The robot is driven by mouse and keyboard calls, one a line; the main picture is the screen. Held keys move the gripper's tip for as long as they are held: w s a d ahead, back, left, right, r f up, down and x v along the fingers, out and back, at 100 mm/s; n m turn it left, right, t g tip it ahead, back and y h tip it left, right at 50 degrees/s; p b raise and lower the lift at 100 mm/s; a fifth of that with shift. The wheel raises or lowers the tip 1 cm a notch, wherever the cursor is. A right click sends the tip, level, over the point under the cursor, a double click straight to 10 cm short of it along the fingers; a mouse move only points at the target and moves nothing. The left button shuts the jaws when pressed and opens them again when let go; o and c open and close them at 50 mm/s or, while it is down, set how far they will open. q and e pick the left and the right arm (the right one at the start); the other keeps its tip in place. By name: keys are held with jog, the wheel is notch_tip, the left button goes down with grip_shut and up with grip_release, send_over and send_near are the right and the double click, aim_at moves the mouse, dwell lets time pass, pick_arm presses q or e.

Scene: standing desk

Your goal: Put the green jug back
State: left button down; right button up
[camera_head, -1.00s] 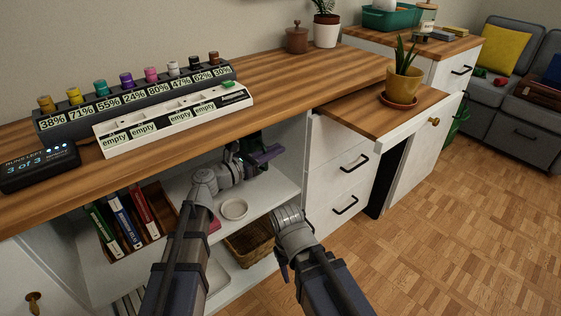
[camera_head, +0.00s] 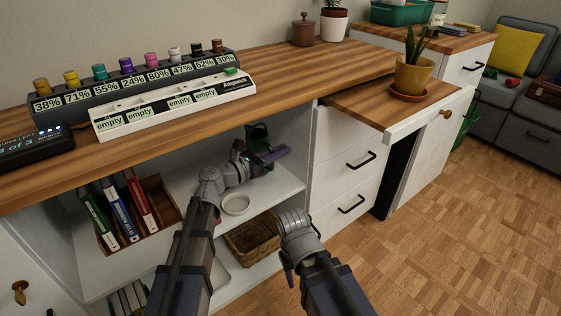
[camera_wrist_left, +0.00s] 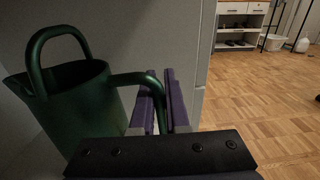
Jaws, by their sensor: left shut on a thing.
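The green jug (camera_wrist_left: 75,95) shows large at the left of the left wrist view, with a hoop on top and a side handle reaching right. My left gripper (camera_wrist_left: 160,105) has its purple fingers shut on that side handle. In the head view the jug (camera_head: 257,134) is small and dark, partly hidden behind the left gripper (camera_head: 271,155), inside the open shelf space under the desk top. I cannot tell whether it touches the shelf. My right gripper is below its grey wrist (camera_head: 297,226), in front of the cabinet; its fingers are mostly hidden.
A white bowl (camera_head: 236,204) stands on the shelf (camera_head: 275,193) just below the left wrist. A wooden book box (camera_head: 165,205) is to the left, and a wicker basket (camera_head: 255,240) is below. The desk top (camera_head: 290,80) overhangs the shelf. A drawer unit (camera_head: 345,150) bounds it on the right.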

pick_arm(q)
jog(key=shift+w+f+b, duration=0.2)
jog(key=shift+f+b, duration=0.6)
jog(key=shift+f, duration=0.45)
pick_arm(e)
jog(key=f, duration=0.2)
jog(key=shift+w+d+f, duration=0.1)
jog(key=shift+d+f, duration=0.1)
jog(key=shift+f, duration=0.1)
pick_arm(q)
jog(key=shift+f, duration=0.2)
jog(key=c, duration=0.9)
grip_release()
pick_arm(e)
jog(key=shift+f, duration=0.15)
pick_arm(q)
jog(key=shift+r, duration=0.15)
